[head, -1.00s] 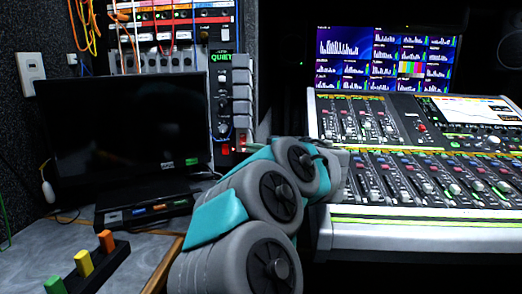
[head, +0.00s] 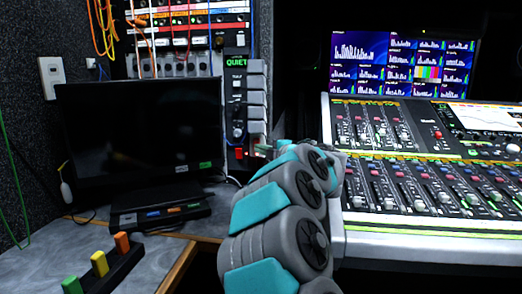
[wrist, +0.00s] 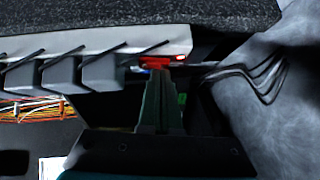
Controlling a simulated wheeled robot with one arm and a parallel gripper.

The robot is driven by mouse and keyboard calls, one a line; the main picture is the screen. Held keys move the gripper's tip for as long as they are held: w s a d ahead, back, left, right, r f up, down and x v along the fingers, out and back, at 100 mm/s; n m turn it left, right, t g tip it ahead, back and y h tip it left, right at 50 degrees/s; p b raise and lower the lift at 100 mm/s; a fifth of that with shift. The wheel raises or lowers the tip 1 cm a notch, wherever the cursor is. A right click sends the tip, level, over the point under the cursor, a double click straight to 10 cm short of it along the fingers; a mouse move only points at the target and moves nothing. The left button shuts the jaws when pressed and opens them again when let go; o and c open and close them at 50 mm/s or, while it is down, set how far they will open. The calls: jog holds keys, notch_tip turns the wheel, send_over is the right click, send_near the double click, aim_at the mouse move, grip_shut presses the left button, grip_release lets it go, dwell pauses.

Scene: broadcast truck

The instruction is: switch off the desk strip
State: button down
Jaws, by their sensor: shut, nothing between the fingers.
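The desk strip (head: 257,100) is a pale upright power strip with several grey plugs, right of the dark monitor. In the wrist view the strip (wrist: 95,42) lies sideways across the upper left. A red switch (wrist: 154,62) shows near its right end, with a small bright red-white light (wrist: 181,57) beside it. My gripper (wrist: 158,72) is shut and empty, its fingertips right at the red switch; I cannot tell whether they touch. In the head view my gripper (head: 268,151) is at the strip's lower end, partly hidden by my arm, and the switch is hard to make out.
A black monitor (head: 140,130) stands left of the strip, with a dark box (head: 160,214) before it. A mixing console (head: 420,225) fills the right. Dark cables (wrist: 262,80) run near my gripper. A block with coloured pegs (head: 105,270) sits on the desk.

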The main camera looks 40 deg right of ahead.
jog(key=shift+f, duration=0.1)
jog(key=shift+w+d+r+n+t+b, duration=0.1)
jog(key=shift+r+n+t+b, duration=0.15)
jog(key=shift+r+b, duration=0.6)
jog(key=shift+w+d+r+n+t+b, duration=0.2)
jog(key=shift+r+b, duration=0.35)
jog(key=shift+r, duration=0.5)
jog(key=shift+s+a, duration=0.4)
jog(key=shift+s, duration=0.3)
jog(key=s+a+r, duration=0.1)
jog(key=s+a, duration=0.7)
jog(key=s, duration=0.4)
jog(key=shift+s+a+b, duration=0.15)
jog(key=shift+b, duration=0.25)
